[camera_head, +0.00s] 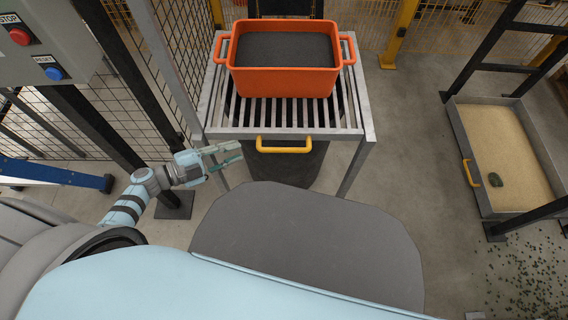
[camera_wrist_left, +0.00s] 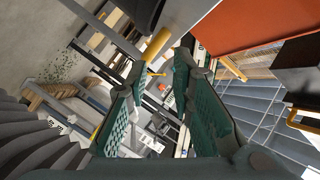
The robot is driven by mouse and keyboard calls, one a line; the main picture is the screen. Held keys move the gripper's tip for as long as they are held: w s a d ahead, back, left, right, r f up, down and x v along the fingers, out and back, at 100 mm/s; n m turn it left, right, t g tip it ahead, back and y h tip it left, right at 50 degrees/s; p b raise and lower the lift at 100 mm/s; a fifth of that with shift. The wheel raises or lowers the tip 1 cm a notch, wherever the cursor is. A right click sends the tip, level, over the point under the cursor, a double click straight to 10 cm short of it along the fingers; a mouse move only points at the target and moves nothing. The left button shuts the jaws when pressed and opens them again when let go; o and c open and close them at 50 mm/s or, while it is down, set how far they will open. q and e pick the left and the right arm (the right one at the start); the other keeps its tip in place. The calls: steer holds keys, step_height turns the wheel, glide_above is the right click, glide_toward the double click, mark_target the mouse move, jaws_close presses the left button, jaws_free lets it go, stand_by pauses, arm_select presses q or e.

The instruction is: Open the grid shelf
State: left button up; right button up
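The grid shelf (camera_head: 215,115) is a grey metal frame with parallel slats, in the upper middle of the head view. Its yellow handle (camera_head: 284,145) is on the near edge. My left gripper (camera_head: 238,153) is left of the handle, just below the shelf's near edge, fingers pointing right. It is open, with a gap between its green finger pads in the left wrist view (camera_wrist_left: 155,95). A yellow bar (camera_wrist_left: 157,45) shows near the fingertips there; I cannot tell for sure that it is the handle. Nothing is held. My right gripper is not in view.
An orange crate (camera_head: 283,82) with dark contents stands on the shelf. A control box (camera_head: 35,45) with red and blue buttons is at the upper left, by mesh fencing. A sand-filled tray (camera_head: 505,150) with a yellow handle is at the right. The floor between is clear.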

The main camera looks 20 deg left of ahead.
mark_target(277, 151)
arm_select(q)
steer(key=w+d+m+g, duration=0.1)
steer(key=d, duration=0.2)
steer(key=w+d+f+m+g+h+b, duration=0.1)
steer(key=w+d, duration=0.1)
steer(key=d, duration=0.2)
steer(key=w+d+f+m+b, duration=0.1)
steer(key=d, duration=0.3)
steer(key=shift+w+d+g+h, duration=0.2)
steer(key=shift+w+g+h, duration=0.15)
steer(key=shift+g+h, duration=0.05)
steer(key=shift+b+x, duration=0.35)
steer(key=shift+x, duration=0.8)
steer(key=shift+w+d, duration=0.1)
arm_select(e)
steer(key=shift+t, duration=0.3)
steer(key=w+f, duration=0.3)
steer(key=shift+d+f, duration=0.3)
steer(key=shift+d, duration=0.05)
arm_select(q)
jaws_close()
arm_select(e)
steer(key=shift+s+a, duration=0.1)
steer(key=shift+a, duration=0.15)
